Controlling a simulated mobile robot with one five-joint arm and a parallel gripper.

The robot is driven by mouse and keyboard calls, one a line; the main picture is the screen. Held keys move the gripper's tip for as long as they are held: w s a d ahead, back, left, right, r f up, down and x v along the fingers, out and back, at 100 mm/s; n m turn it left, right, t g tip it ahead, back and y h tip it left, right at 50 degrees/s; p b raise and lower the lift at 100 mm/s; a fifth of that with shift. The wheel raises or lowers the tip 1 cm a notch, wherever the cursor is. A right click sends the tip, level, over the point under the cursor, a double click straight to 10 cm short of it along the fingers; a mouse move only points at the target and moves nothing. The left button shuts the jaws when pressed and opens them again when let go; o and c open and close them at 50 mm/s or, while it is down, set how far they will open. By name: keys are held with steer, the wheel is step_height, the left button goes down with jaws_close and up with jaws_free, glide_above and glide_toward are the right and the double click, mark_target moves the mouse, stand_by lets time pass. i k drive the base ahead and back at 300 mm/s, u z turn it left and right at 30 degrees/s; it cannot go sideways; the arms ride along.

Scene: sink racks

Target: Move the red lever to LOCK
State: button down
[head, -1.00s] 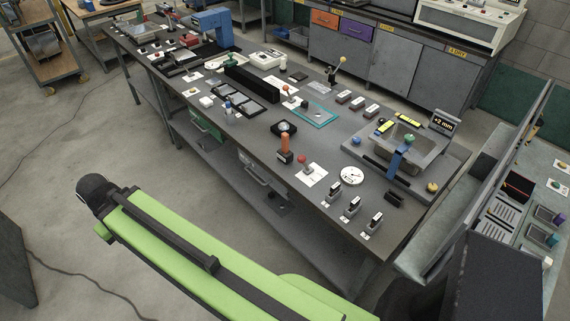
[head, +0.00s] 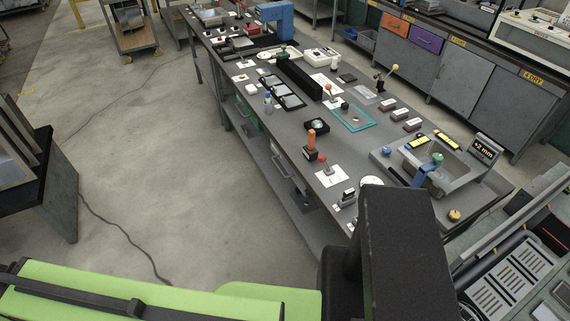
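A red-knobbed lever (head: 323,159) stands on a white plate (head: 331,177) near the front edge of the long grey workbench (head: 290,140). A second small lever with a red knob (head: 328,88) stands farther back on another white plate. The lettering on both plates is too small to read, so I cannot tell which carries LOCK.
An upright orange handle (head: 311,140) stands just behind the nearer red lever. A small black-and-silver clamp (head: 346,198) and a white dial (head: 371,186) are close in front. Open floor (head: 170,160) lies left of the bench.

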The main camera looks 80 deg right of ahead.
mark_target(322, 158)
steer(key=z, duration=0.05)
steer(key=i, duration=0.45)
steer(key=u, duration=0.5)
steer(key=k, duration=0.6)
steer(key=z, duration=1.25)
